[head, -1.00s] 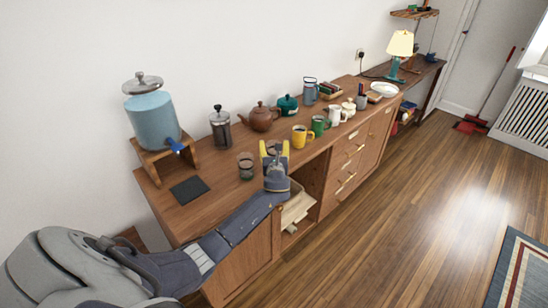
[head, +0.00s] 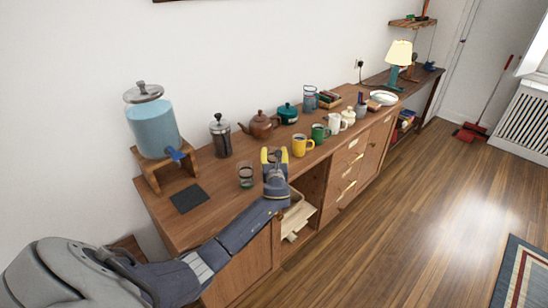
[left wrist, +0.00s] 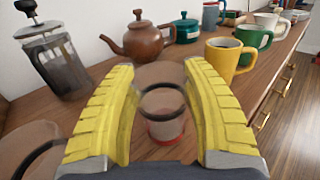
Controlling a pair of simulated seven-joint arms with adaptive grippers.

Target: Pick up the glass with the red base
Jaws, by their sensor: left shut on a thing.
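The glass with the red base (left wrist: 166,128) is clear, with a dark rim, and stands between the yellow fingers in the left wrist view. My left gripper (left wrist: 163,105) is shut on it, one finger on each side. In the head view my left gripper (head: 274,155) is low over the sideboard, and its fingers mostly hide the glass. A second glass (head: 246,175) stands just left of the gripper, and part of it shows at the lower left of the wrist view (left wrist: 30,145). My right gripper is not in view.
On the wooden sideboard (head: 215,197), a yellow mug (head: 301,146) stands close right of the gripper, with a green mug (head: 320,133) beyond. Behind are a brown teapot (head: 261,124) and a French press (head: 220,136). A blue dispenser (head: 153,130) and dark mat (head: 189,198) are at left.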

